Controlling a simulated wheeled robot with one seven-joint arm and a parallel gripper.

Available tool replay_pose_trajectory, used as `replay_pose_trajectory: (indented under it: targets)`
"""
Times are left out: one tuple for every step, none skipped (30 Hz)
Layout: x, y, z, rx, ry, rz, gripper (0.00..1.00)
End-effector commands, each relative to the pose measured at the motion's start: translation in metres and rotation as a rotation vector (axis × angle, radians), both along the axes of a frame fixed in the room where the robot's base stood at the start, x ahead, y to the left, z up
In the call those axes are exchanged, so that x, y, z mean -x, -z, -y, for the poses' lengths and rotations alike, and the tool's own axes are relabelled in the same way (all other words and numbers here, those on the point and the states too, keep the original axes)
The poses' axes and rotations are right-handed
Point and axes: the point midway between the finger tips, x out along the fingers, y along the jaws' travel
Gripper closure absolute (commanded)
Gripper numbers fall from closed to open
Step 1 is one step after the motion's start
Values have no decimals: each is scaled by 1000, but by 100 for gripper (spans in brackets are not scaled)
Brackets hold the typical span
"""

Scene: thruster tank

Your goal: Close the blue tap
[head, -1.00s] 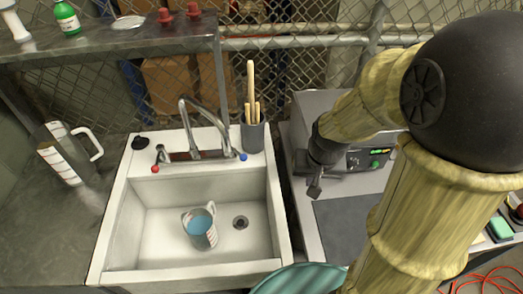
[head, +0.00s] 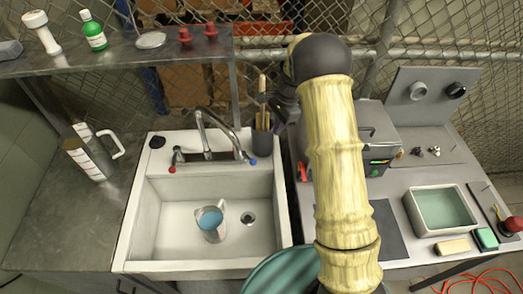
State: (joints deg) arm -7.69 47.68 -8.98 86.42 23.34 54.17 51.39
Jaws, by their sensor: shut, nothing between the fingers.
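The blue tap (head: 252,161) is a small blue-tipped handle at the right end of the metal faucet (head: 208,150) on the white sink's back ledge. The red-tipped tap (head: 172,169) is at the left end. The spout arches up between them. My gripper (head: 277,112) is dark and partly hidden behind my arm. It appears above and to the right of the blue tap, near the utensil holder, with no visible contact with the tap. It looks shut and empty, though its fingertips are hard to make out.
A dark utensil holder (head: 262,142) stands just behind the blue tap. A measuring jug (head: 210,222) with blue liquid sits in the sink basin (head: 165,236). A larger jug (head: 92,155) stands left of the sink. A grey machine (head: 375,130) is on the right, partly behind my arm.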

Motion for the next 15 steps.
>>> replay_pose_trajectory:
  targets:
    - [0,0,0,0,-1,0,100]
    - [0,0,0,1,-2,1,100]
    - [0,0,-1,1,-2,1,100]
    - [0,0,-1,1,-3,1,100]
    - [0,1,-1,1,-3,1,100]
    - [0,1,-1,1,-3,1,100]
    - [1,2,-1,1,-3,1,100]
    - [1,3,-1,1,-3,1,100]
    - [1,6,-2,0,-3,0,100]
    - [2,8,-2,1,-3,-1,100]
    - [2,11,-3,0,-3,-3,100]
    - [3,15,-4,0,-3,-3,100]
    - [3,18,-4,0,-3,-3,100]
    - [4,22,-5,1,-3,-4,100]
    - [5,28,-6,1,-3,-4,100]
